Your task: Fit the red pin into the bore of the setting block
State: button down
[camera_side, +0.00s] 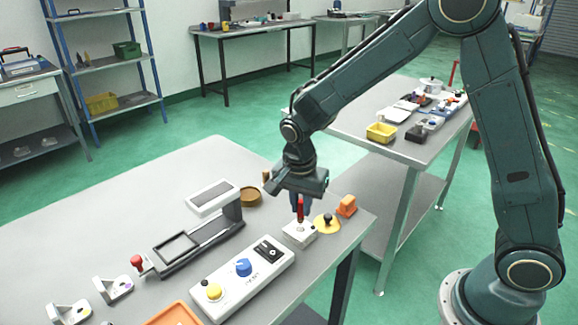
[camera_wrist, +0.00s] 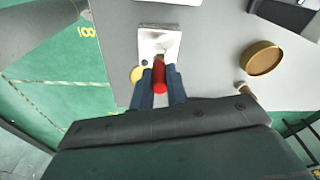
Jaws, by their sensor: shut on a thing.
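The red pin (camera_side: 300,210) is upright in my gripper (camera_side: 301,204), whose two dark blue fingers are shut on it. In the wrist view the red pin (camera_wrist: 160,78) shows between the fingers of my gripper (camera_wrist: 160,72). The setting block (camera_side: 299,235) is a small pale block on the grey table, right under the pin. It also shows in the wrist view (camera_wrist: 172,42), just beyond the fingertips. The pin's lower end is at or just above the block's top. The bore is largely hidden, so I cannot tell whether the tip is inside.
A yellow disc with a black knob (camera_side: 327,224) and an orange block (camera_side: 346,206) stand close right of the setting block. A control box (camera_side: 243,279) lies in front to the left. A brown round dish (camera_side: 250,197) and a dark fixture (camera_side: 196,242) stand further left.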

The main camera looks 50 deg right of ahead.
aim_at(302, 222)
jog(key=shift+f, duration=2.1)
jog(key=shift+f, duration=0.15)
jog(key=shift+f, duration=0.35)
jog(key=shift+s+f, duration=0.15)
jog(key=shift+f, duration=0.05)
jog(key=c, duration=1.4)
grip_release()
jog(key=shift+r, duration=0.55)
jog(key=r, duration=0.3)
jog(key=a+r, duration=0.1)
jog(key=r, duration=0.7)
jog(key=shift+a, duration=0.15)
jog(key=shift+s+r, duration=0.1)
jog(key=shift+r, duration=0.55)
